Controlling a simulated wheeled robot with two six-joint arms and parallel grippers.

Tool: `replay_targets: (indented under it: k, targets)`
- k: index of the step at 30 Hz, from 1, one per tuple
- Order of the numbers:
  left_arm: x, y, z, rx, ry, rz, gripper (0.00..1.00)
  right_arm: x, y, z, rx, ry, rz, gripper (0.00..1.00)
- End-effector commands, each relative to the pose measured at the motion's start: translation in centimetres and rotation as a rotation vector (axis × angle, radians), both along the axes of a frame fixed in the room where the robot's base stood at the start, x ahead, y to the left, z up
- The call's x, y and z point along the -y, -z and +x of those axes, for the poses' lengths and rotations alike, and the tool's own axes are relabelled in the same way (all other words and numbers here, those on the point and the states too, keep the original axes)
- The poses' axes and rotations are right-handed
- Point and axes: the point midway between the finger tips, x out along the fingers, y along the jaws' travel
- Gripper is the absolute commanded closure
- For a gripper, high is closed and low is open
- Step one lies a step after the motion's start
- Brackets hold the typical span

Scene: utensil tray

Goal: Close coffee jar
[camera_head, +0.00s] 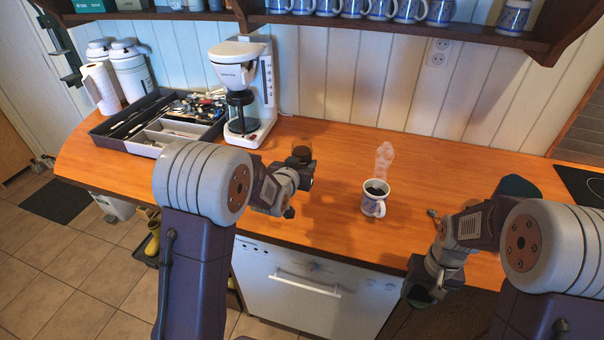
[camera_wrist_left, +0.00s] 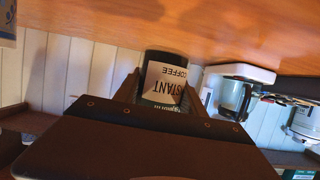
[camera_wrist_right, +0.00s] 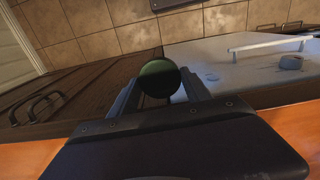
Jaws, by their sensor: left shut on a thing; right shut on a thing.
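The coffee jar (camera_head: 301,152) shows as a brown glass top behind my left gripper (camera_head: 292,180), above the middle of the counter. In the left wrist view the jar (camera_wrist_left: 165,88) has a pale "INSTANT COFFEE" label. My left gripper (camera_wrist_left: 160,98) is shut around its sides. I cannot tell whether the jar touches the counter. A round dark green lid (camera_wrist_right: 158,78) is between the fingers of my right gripper (camera_wrist_right: 160,92), which is shut on it. Jar and lid are well apart.
A steaming mug of coffee (camera_head: 374,198) stands on the counter (camera_head: 335,150) between the grippers. A spoon (camera_head: 433,213) lies right of it. A coffee maker (camera_head: 246,90) and a utensil tray (camera_head: 125,145) stand at the back left. A dishwasher (camera_head: 300,285) is below.

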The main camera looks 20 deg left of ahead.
Motion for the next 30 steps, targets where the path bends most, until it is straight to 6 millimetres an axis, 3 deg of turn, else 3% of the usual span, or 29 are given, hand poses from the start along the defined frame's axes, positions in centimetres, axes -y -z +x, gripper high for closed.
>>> replay_targets:
  k: [3, 7, 19, 20, 24, 25, 30]
  targets:
    - [0.0, -2.8, 0.1, 0.008, 0.000, 0.000, 1.00, 0.0, -0.5, 0.0, 0.000, 0.000, 0.000, 0.81]
    - [0.0, -4.4, 0.1, 0.005, 0.000, 0.000, 1.00, 0.0, -0.6, 0.0, 0.000, 0.000, 0.000, 0.81]
    - [0.0, -5.0, 0.0, 0.002, 0.000, 0.000, 1.00, 0.0, -0.6, 0.0, 0.000, 0.000, 0.000, 0.81]
    - [0.0, -4.9, 0.0, 0.002, 0.000, 0.000, 0.55, 0.0, -0.6, 0.0, 0.000, 0.000, 0.000, 0.81]
    - [0.0, -4.9, 0.0, 0.002, 0.000, 0.000, 0.94, 0.0, -0.6, 0.0, 0.000, 0.000, 0.000, 0.81]
    - [0.0, -4.9, 0.0, 0.002, 0.000, 0.000, 1.00, 0.0, -0.6, 0.0, 0.000, 0.000, 0.000, 0.81]
    - [0.0, -4.9, 0.0, 0.002, 0.000, 0.000, 1.00, 0.0, -0.6, 0.0, 0.000, 0.000, 0.000, 0.81]
